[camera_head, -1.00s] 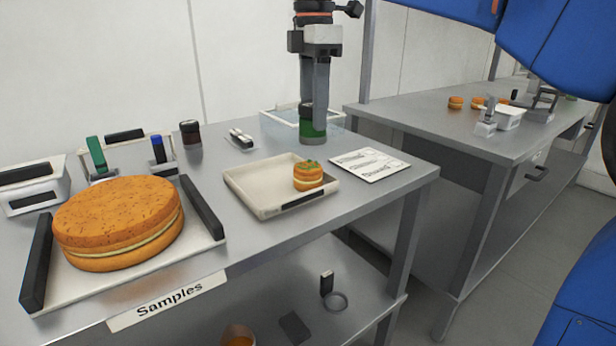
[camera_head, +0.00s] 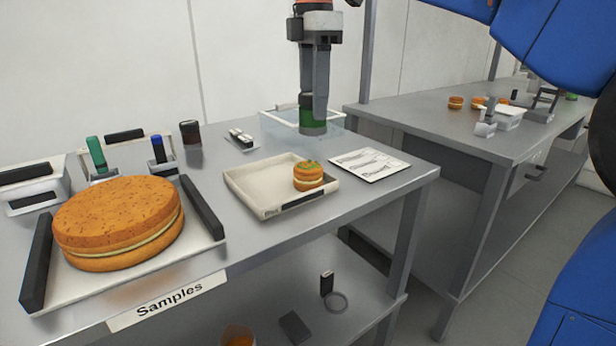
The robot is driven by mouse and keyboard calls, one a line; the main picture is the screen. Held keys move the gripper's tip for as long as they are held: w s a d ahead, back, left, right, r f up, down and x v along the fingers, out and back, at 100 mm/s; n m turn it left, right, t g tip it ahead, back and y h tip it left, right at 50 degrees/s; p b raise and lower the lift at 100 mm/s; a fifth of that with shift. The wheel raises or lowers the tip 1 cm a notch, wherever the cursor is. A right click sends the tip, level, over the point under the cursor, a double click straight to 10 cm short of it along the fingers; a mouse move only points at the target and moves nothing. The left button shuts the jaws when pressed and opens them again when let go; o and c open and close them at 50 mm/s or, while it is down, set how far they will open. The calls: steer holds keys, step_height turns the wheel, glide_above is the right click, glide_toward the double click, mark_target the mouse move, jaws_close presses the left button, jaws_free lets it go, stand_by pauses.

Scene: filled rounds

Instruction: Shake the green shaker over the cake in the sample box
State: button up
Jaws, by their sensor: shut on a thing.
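The green shaker (camera_head: 313,127) has a dark top and is held upright between the fingers of my gripper (camera_head: 313,97), which is shut on it. The shaker shows in front of or over a clear, pale-rimmed box (camera_head: 272,121) at the back right of the near table; the exact height and depth between them cannot be told. No cake can be made out in that box, and the shaker hides part of it. A small layered cake (camera_head: 308,179) with green bits on top sits at the right of a cream tray (camera_head: 247,194), nearer than the shaker.
A big round cake (camera_head: 118,219) sits on a tray with black handles at left, above a "Samples" label (camera_head: 169,300). A green-capped item (camera_head: 96,154), a blue-capped item (camera_head: 158,149) and a dark jar (camera_head: 190,133) stand behind. A printed card (camera_head: 369,165) lies right of the cream tray.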

steer(key=shift+r, duration=1.5)
